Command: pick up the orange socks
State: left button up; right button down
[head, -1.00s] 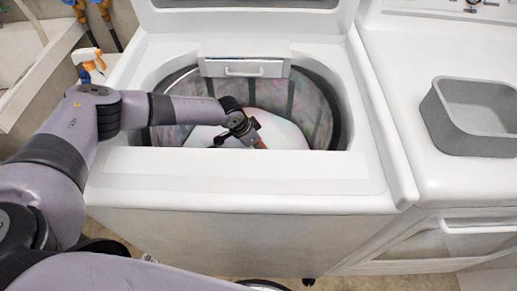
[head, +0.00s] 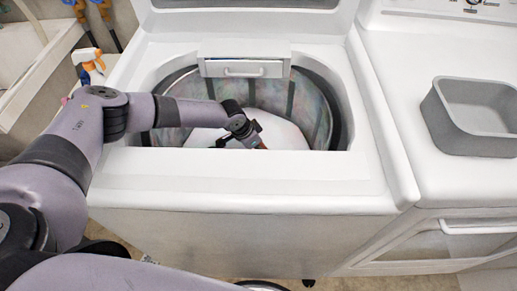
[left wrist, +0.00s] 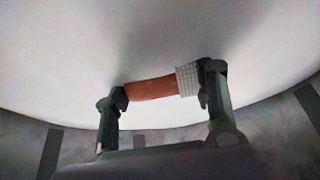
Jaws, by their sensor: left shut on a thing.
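The orange socks (left wrist: 150,90) show in the left wrist view as an orange roll with a pale grey, textured end. They sit between the two fingers of my left gripper (left wrist: 162,92), which is shut on them. In the head view my left gripper (head: 252,136) reaches into the open washer drum (head: 310,105), and only a small orange bit of the socks (head: 262,146) shows at its tip. My right gripper does not show in either view.
The white top-load washer (head: 240,170) has its lid up and a dispenser drawer (head: 245,67) at the back of the opening. A grey bin (head: 470,135) stands on the machine to the right. A spray bottle (head: 93,72) stands at the left.

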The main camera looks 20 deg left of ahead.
pick_arm(q)
jog(key=c, duration=0.3)
jog(key=shift+r, duration=0.15)
notch_tip(320, 180, up, 20)
jog(key=p, duration=0.1)
dwell(0.3)
dwell(1.0)
